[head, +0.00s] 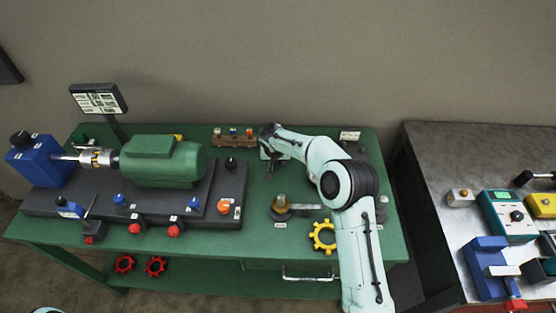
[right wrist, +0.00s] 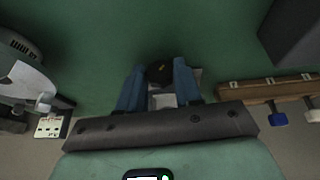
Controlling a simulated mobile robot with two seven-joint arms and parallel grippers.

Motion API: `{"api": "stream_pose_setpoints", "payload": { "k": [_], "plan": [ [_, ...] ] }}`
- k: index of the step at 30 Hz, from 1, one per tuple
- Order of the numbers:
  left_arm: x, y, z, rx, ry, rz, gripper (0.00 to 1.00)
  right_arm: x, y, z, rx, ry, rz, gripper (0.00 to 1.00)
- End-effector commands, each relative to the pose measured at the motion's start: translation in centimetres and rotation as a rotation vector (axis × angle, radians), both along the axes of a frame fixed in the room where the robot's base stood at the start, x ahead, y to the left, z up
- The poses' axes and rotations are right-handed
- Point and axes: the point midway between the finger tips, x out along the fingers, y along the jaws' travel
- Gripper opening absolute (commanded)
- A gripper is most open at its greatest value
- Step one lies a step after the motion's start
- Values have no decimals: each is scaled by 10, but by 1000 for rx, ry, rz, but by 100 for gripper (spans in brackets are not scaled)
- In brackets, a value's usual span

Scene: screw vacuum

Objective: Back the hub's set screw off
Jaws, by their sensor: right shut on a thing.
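A shaft coupling with silver hubs and an orange-yellow middle (head: 97,158) joins the blue unit (head: 38,160) to the green motor (head: 162,160). The hub's set screw is too small to make out. My right gripper (head: 271,160) is low over the green bench, right of the motor and well apart from the coupling. In the right wrist view its blue fingers (right wrist: 158,90) are shut on a small dark piece (right wrist: 160,72) with a yellow mark. What the piece is, I cannot tell. My left gripper is not in view.
A wooden rack (head: 234,142) with several coloured handles stands at the bench's back, close to my right gripper. A brass-topped fixture (head: 281,204) and a yellow gear (head: 322,237) lie in front of it. Several red and blue knobs line the motor base. A metal table (head: 455,150) stands at right.

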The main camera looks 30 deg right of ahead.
Motion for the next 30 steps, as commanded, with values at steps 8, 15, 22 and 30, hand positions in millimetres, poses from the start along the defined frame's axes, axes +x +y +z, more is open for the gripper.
{"api": "stream_pose_setpoints", "payload": {
  "k": [8, 15, 22, 30],
  "plan": [
    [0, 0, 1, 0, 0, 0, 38, 0, 2, -1, -58, 39, 0, 4],
    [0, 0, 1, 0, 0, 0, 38, 0, 2, -1, -55, 39, 0, 54],
    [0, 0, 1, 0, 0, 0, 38, 0, 2, 0, -56, 37, -1, 60],
    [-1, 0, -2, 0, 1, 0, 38, -4, 7, 17, -57, 34, 1, 60]
  ]
}}
